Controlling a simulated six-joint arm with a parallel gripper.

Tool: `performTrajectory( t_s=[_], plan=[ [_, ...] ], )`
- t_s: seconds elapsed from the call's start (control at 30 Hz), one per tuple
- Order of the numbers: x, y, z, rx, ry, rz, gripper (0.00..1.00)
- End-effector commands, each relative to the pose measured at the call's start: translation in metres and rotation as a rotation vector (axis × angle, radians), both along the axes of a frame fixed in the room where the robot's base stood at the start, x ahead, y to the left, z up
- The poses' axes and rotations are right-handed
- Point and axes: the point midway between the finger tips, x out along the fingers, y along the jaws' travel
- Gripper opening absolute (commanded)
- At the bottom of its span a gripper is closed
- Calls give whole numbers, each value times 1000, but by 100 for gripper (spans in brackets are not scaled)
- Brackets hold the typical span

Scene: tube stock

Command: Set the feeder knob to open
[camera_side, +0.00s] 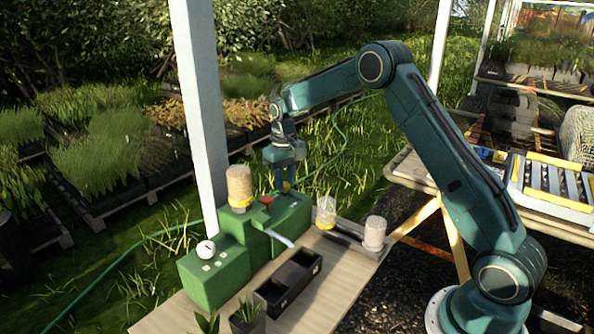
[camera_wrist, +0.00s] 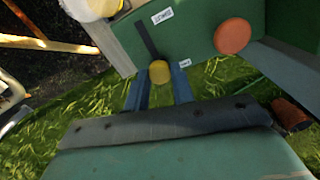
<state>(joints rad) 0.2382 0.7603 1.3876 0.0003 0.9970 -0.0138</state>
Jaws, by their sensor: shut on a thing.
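The feeder is a green stepped box (camera_side: 290,214) on the table, and its green panel (camera_wrist: 192,38) fills the top of the wrist view. A yellow knob (camera_wrist: 159,71) sits at the panel's lower edge and shows in the side view (camera_side: 286,187). A dark bar (camera_wrist: 147,40) runs from the knob up and left. One small white label (camera_wrist: 185,64) is right of the knob, another (camera_wrist: 161,16) higher; I cannot read them. My gripper (camera_wrist: 158,86) has its two blue fingers on either side of the knob, shut on it. In the side view my gripper (camera_side: 285,172) is above the feeder.
Two clear containers (camera_side: 326,212) (camera_side: 374,233) stand on the right. A black divided tray (camera_side: 289,279) and a potted plant (camera_side: 247,318) are in front. An orange disc (camera_wrist: 232,36) is near the knob.

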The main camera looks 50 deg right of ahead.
Motion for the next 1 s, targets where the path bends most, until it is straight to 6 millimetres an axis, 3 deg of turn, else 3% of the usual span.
performTrajectory(
  t_s=[0.37,0.4,0.5,1.0],
  plan=[
    [7,0,2,-3,-14,1,0],
    [7,0,2,-3,-15,1,30],
    [6,0,1,-3,-12,1,47],
    [5,0,9,-1,-6,0,47]
  ],
)
